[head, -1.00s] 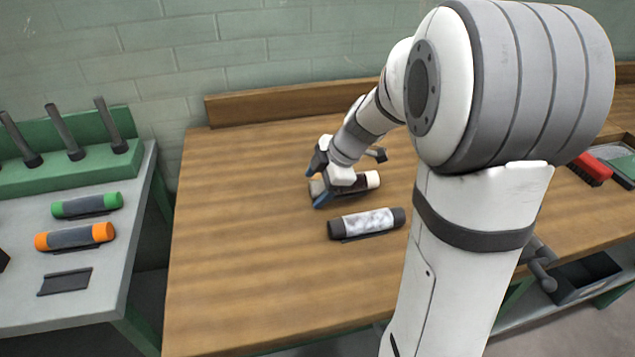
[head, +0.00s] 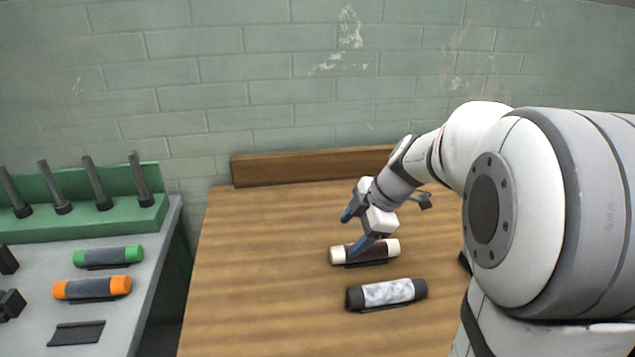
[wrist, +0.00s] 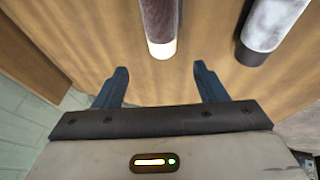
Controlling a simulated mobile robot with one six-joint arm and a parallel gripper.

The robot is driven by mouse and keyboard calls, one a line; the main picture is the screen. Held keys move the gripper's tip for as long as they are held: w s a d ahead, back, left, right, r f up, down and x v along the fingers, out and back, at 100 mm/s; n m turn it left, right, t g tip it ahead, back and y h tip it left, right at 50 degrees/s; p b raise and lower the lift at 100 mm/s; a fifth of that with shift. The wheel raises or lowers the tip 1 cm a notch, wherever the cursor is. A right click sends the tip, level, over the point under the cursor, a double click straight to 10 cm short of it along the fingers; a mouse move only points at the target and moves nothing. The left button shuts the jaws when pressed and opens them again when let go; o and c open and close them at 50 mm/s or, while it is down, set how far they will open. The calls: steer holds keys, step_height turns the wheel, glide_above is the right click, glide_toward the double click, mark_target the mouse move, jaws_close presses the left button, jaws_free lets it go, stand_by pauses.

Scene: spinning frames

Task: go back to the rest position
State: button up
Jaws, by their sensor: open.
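My gripper (head: 356,231) is open and empty, with its two blue fingers spread above the wooden table (head: 250,290). In the wrist view my gripper (wrist: 160,85) shows both fingers apart with bare wood between them. A dark brown spool with cream ends (head: 392,248) lies on the table just below the gripper, partly hidden by a finger. In the wrist view this spool (wrist: 160,20) lies ahead of the fingertips, its cream end towards the gap. A white-grey marbled spool with black ends (head: 388,292) lies nearer, to the right.
On the left, a grey bench (head: 150,290) holds a green spool (head: 108,256), an orange spool (head: 92,288), a dark cradle (head: 77,333) and a green rack (head: 95,222) with several dark pegs. A wooden backboard (head: 300,167) and a brick wall stand behind the table.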

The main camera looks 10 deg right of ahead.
steer(key=s+a+r+m+p, duration=0.1)
steer(key=s+m, duration=0.1)
steer(key=s, duration=0.1)
steer(key=s+m+h+p, duration=0.1)
steer(key=s+m, duration=0.2)
steer(key=s+a+r+m+h+p, duration=0.1)
steer(key=s+m, duration=0.2)
steer(key=shift+s+a+r+g, duration=0.25)
steer(key=shift+a+r+g, duration=0.1)
steer(key=shift+g, duration=0.05)
steer(key=s+m+h+p, duration=0.2)
steer(key=s+m+p, duration=0.1)
steer(key=s+m, duration=0.6)
steer(key=shift+d+r+m+h, duration=0.15)
steer(key=shift+r+m+h, duration=0.2)
steer(key=shift+m, duration=0.35)
steer(key=shift+s, duration=0.1)
